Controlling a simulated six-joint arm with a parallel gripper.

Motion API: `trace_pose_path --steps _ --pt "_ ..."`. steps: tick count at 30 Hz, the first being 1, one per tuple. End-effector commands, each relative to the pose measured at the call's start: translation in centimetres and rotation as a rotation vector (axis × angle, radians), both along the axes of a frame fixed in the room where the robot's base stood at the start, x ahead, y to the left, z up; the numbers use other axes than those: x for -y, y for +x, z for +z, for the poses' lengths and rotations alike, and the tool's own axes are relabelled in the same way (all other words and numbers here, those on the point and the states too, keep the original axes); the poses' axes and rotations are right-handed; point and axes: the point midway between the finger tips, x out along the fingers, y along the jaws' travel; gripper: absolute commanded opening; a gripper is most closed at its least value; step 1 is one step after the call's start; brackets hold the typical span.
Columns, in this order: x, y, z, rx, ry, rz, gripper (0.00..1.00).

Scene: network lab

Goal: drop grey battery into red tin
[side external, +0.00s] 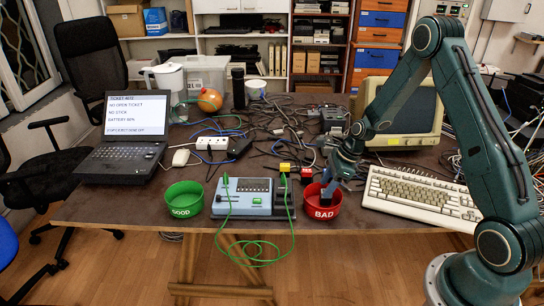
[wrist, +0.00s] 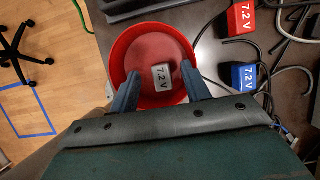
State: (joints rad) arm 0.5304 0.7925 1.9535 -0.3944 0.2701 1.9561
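The red tin (side external: 322,214), marked BAD, stands near the table's front edge, right of the tester. It also shows in the wrist view (wrist: 119,56). The grey battery (wrist: 161,77), marked 7.2 V, lies inside the red tin in the wrist view; I cannot make it out in the side view. My gripper (wrist: 160,80) is open, with a finger on each side of the battery and a gap to each. In the side view my gripper (side external: 328,190) reaches down into the tin's opening.
A red battery (wrist: 241,18) and a blue battery (wrist: 245,77) lie right of the tin, among cables. A blue-grey tester (side external: 250,197) with green leads stands left of it, then a green tin (side external: 184,198) marked GOOD. A keyboard (side external: 422,195) is to the right.

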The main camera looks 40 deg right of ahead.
Motion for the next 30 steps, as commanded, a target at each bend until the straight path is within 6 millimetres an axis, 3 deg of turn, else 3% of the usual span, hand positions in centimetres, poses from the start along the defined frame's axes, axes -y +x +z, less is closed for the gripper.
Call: trace_pose_path --steps 16,30 --pt "0.3 -0.2 0.9 0.000 0.000 -0.001 0.47" --pt "2.0 -1.8 6.5 0.004 -0.003 -0.002 0.47"
